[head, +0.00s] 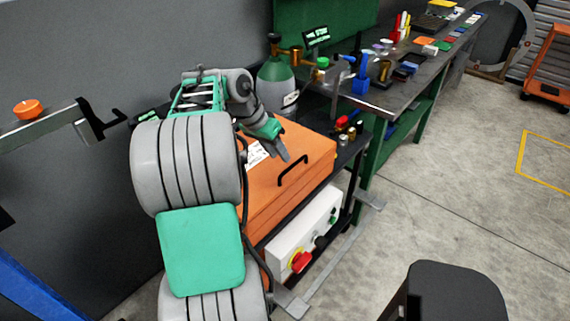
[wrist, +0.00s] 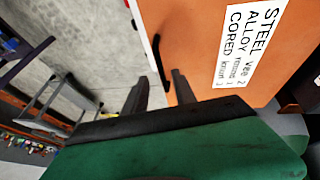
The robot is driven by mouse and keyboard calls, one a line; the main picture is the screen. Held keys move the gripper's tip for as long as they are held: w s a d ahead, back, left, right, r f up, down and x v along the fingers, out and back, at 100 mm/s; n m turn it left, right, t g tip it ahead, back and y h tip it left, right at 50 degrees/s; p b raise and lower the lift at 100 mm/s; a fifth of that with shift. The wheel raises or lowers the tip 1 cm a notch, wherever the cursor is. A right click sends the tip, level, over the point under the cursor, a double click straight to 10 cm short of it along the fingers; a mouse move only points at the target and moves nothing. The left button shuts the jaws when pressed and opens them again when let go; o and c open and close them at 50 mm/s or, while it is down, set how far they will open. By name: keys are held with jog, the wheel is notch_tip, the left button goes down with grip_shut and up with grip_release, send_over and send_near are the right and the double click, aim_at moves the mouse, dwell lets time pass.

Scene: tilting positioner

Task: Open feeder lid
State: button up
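The orange feeder (head: 262,205) stands on a dark cart, and its lid (head: 305,150) lies shut on top. A black bar handle (head: 293,170) sits on the lid near its front edge. In the wrist view the handle (wrist: 161,65) shows as a dark bar in line with the gap between my fingers. My gripper (head: 284,156) is above the lid, close to the handle. In the wrist view my gripper (wrist: 161,92) has its two fingers apart with nothing clamped. Whether a finger touches the handle, I cannot tell.
A white control box (head: 305,235) with a red knob is below the feeder. A green gas cylinder (head: 276,82) stands behind it. A long workbench (head: 405,90) with many parts runs to the back right. The floor (head: 450,200) to the right is mostly clear.

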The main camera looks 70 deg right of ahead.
jog(key=x, duration=0.5)
jog(key=shift+s+d+f, duration=0.15)
jog(key=shift+f, duration=0.2)
grip_shut()
dwell(1.0)
